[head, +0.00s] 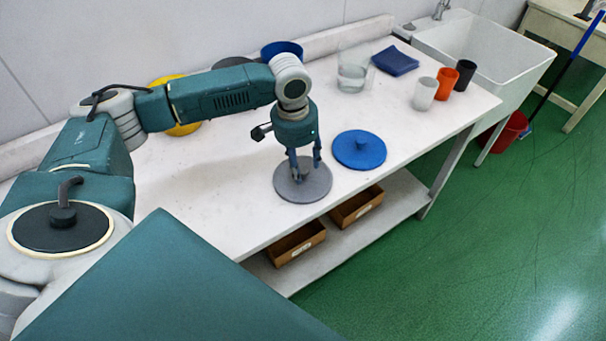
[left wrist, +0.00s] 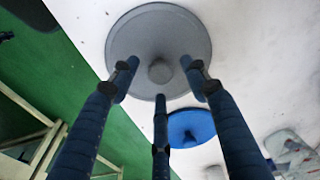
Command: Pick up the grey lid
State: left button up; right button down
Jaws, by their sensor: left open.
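The grey lid (head: 316,189) is a round flat disc with a knob, lying on the white table near its front edge. My left gripper (head: 304,160) is right above it, pointing down, with its fingers around or just above the knob; I cannot tell if they touch it. In the left wrist view the grey lid (left wrist: 190,40) fills the top middle, and its knob lies between the spread fingers of the left gripper (left wrist: 160,88). The left gripper is open. My right gripper is not in view.
A blue lid (head: 372,151) lies close right of the grey lid. A glass container (head: 352,77), a dark blue cloth (head: 396,61) and grey, orange and black cups stand farther back. Wooden boxes (head: 297,243) sit on the lower shelf. A white sink (head: 490,58) adjoins the table.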

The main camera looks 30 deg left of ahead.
pick_arm(q)
jog(key=shift+w+f, duration=0.1)
jog(key=shift+f, duration=1)
grip_shut()
jog(key=shift+r, duration=0.15)
